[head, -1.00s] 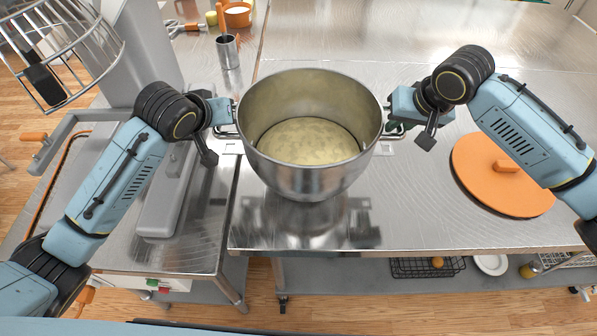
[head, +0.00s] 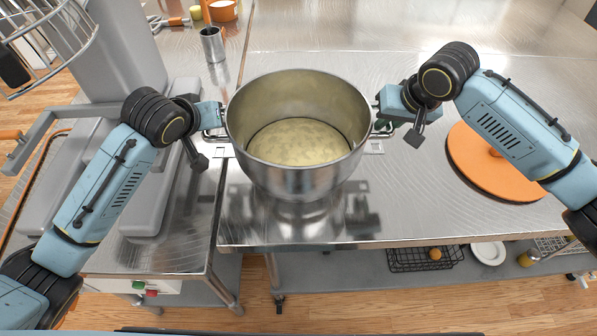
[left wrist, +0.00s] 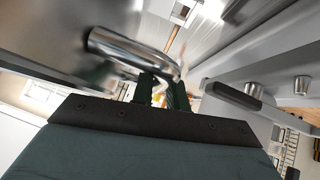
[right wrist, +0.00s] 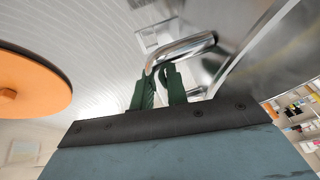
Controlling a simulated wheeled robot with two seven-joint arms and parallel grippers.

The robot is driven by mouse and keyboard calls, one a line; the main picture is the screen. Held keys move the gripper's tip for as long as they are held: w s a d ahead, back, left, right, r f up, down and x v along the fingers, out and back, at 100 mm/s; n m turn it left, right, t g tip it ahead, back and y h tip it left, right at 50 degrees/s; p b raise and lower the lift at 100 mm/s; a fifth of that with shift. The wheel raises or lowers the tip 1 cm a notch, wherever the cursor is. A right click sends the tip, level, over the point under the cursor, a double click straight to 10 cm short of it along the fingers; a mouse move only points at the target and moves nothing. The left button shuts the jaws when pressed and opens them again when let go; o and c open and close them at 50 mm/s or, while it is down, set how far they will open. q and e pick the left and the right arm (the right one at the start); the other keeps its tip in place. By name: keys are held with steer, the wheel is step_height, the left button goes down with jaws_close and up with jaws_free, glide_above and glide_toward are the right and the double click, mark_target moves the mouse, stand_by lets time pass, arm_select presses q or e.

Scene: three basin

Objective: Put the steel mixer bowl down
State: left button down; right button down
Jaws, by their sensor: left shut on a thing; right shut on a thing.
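The steel mixer bowl (head: 298,183) is upright in the middle of the head view, with pale yellowish dough (head: 300,142) in its bottom. It hangs between my two grippers over the front of the steel table (head: 420,215); its reflection shows on the top below it. My left gripper (head: 218,124) is shut on the bowl's left handle, a steel loop that shows in the left wrist view (left wrist: 130,50). My right gripper (head: 384,124) is shut on the right handle, which shows in the right wrist view (right wrist: 185,47). I cannot tell the exact gap under the bowl.
A round orange lid (head: 470,165) lies on the table to the right. A grey mixer (head: 125,60) stands at the left. A steel cup (head: 213,44) and an orange bowl (head: 223,10) stand at the back left. The table behind the bowl is clear.

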arm_select(q)
steer(key=shift+f, duration=0.2)
arm_select(e)
steer(key=shift+f, duration=0.2)
arm_select(q)
steer(key=c, duration=1.4)
jaws_free()
arm_select(e)
steer(key=c, duration=1.4)
jaws_free()
arm_select(q)
steer(key=shift+s+r, duration=0.1)
arm_select(e)
steer(key=shift+r, duration=0.15)
arm_select(q)
steer(key=v, duration=1.1)
steer(key=shift+s+a+r, duration=0.15)
steer(key=shift+s+r, duration=0.1)
steer(key=shift+r, duration=0.05)
arm_select(e)
steer(key=v, duration=1.2)
arm_select(q)
steer(key=shift+s+f, duration=0.1)
arm_select(e)
steer(key=shift+s, duration=0.1)
